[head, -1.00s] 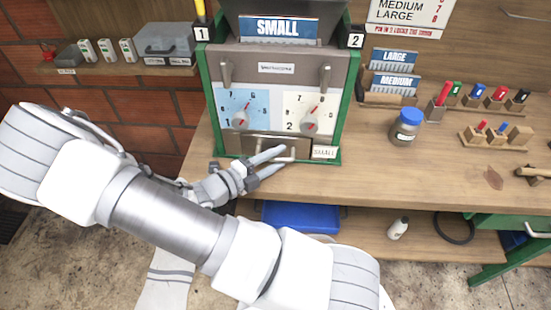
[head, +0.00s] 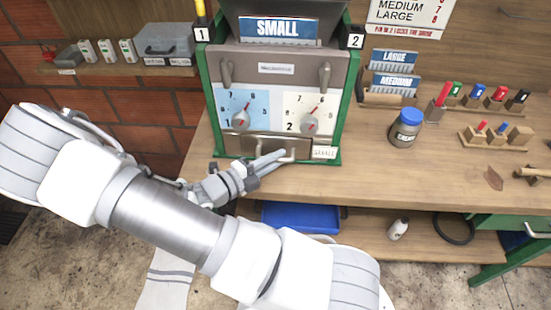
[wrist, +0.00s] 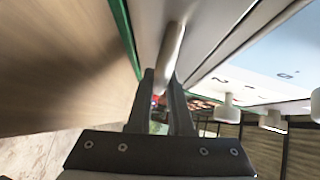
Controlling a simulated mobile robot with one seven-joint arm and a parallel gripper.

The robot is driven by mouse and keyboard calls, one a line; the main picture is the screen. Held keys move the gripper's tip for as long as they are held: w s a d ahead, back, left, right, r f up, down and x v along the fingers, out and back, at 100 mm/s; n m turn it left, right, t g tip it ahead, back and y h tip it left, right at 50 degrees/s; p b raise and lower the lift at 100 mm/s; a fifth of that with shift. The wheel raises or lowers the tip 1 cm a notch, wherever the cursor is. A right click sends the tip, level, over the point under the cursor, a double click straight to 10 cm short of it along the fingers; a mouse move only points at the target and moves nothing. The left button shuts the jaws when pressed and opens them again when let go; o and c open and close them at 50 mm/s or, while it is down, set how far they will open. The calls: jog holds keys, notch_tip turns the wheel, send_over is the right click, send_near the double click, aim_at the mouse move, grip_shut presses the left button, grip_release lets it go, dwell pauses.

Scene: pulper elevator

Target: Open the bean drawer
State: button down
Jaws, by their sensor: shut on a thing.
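The bean drawer (head: 240,146) is a brown-grey panel low on the front of the green-framed machine (head: 276,58). It looks shut, flush with the front, though my fingers cover part of it. Its pale bar handle (wrist: 173,42) runs between my fingertips in the wrist view. My gripper (head: 282,156) reaches in from the lower left, and its fingers are closed together on the handle. In the wrist view my gripper (wrist: 162,76) has a dark finger on each side of the bar.
Two dials (head: 240,120) and (head: 309,122) sit just above the drawer. A small label (head: 324,153) is right of it. A blue-capped jar (head: 404,127) stands to the right on the wooden bench (head: 400,180). A blue bin (head: 300,216) is on the shelf below.

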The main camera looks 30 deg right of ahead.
dwell(0.8)
jog(key=shift+s+a, duration=0.15)
jog(key=s+a+p, duration=0.1)
jog(key=s+a, duration=0.1)
jog(key=s+a+p, duration=0.1)
jog(key=s+p, duration=0.1)
jog(key=s, duration=0.1)
jog(key=s+a+p, duration=0.1)
jog(key=s+a, duration=0.1)
jog(key=s, duration=0.1)
jog(key=shift+s+a+p, duration=0.2)
jog(key=shift+a+p, duration=0.15)
jog(key=shift+p, duration=0.05)
jog(key=c, duration=0.8)
grip_release()
jog(key=shift+c, duration=0.2)
jog(key=v, duration=1.7)
jog(key=shift+s+a, duration=0.15)
jog(key=shift+a, duration=0.05)
